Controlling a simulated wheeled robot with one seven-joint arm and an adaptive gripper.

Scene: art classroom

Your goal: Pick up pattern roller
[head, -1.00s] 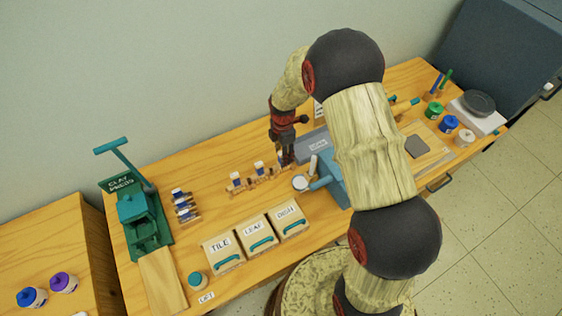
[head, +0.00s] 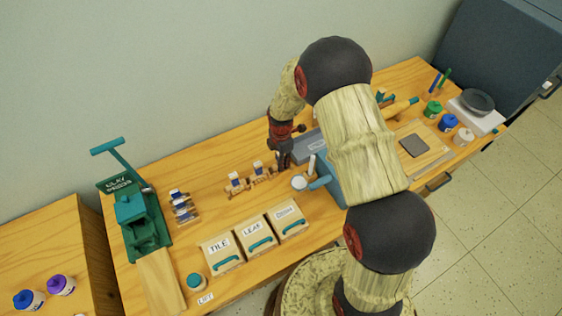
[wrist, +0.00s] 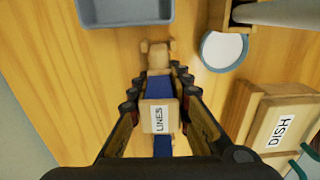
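A pattern roller (wrist: 158,118) with a wooden body, blue parts and a white label reading LINES lies between my fingers in the wrist view. My gripper (wrist: 161,76) has its dark fingers close against both sides of the roller, with no clear gap, so it looks shut on it. In the head view my gripper (head: 282,160) is low over the table, at the right end of a row of small rollers. Two other rollers with blue parts, one (head: 236,181) and another (head: 258,169), sit to its left. The held roller is mostly hidden there.
A grey-blue tray (wrist: 124,22) lies just beyond the roller. A round white-topped thing (wrist: 222,50) and the DISH box (wrist: 262,104) are to the right. The green clay press (head: 143,225) stands at the left. Bare wooden table (head: 195,162) lies left of the rollers.

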